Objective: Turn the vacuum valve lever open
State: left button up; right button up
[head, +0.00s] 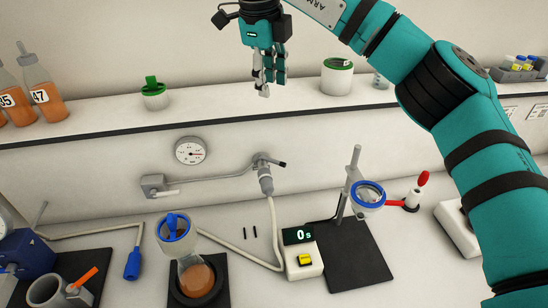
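The vacuum valve (262,161) is a small grey fitting on the wall below the shelf. A short lever with a dark tip (283,164) points right and slightly down from it. A thin grey pipe joins the valve from the left, and a hose fitting (266,183) hangs below it. My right gripper (268,88) hangs fingers down in front of the shelf, well above the valve and apart from it. It holds nothing that I can see. Its fingers overlap in this view, so their gap is unclear. My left gripper is not in view.
A round gauge (190,151) is on the wall left of the valve. Below stand a flask (196,277) with a blue-rimmed funnel (174,228), a timer (303,259) and a ring stand (349,185). A green-lidded jar (337,77) stands on the shelf near my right gripper.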

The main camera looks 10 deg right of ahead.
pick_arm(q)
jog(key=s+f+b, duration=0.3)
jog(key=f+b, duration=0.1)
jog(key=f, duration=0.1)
pick_arm(e)
notch_tip(320, 180, down, 5)
send_near(276, 163)
jog(key=f+p, duration=0.1)
jog(key=f, duration=0.1)
jog(key=w+d+f+p, duration=0.1)
jog(key=f+p, duration=0.1)
jog(key=f, duration=0.1)
jog(key=f+p, duration=0.1)
jog(key=f, duration=0.2)
jog(key=shift+w+d, duration=0.15)
jog(key=shift+w, duration=0.15)
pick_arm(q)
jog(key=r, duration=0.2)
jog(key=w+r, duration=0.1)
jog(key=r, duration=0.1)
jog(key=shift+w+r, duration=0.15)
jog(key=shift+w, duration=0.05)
pick_arm(e)
jog(key=shift+r, duration=0.1)
jog(key=shift+c, duration=0.3)
grip_shut()
